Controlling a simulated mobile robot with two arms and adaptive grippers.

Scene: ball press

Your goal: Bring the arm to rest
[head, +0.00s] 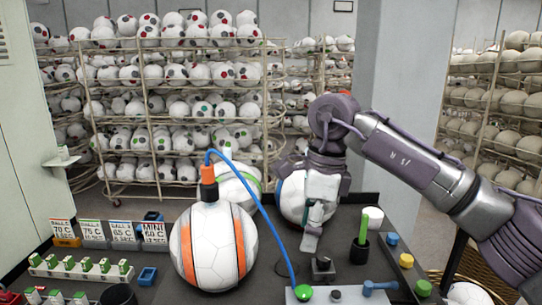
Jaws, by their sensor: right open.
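My right arm reaches in from the right side and bends down at the wrist above the dark table. My right gripper (314,228) points down, its fingers in front of a white ball (291,196) at the back of the table. The gripper hides part of this ball, and I cannot tell whether they touch. The jaws are open and nothing shows held in them. My left gripper is not in view.
A white ball with orange and dark stripes (212,250) stands at front centre, with an orange fitting and blue hose (262,205) above it. Another ball (236,180) is behind. Label cards (93,232) stand left; a black cup (359,248) and coloured knobs (406,261) are right.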

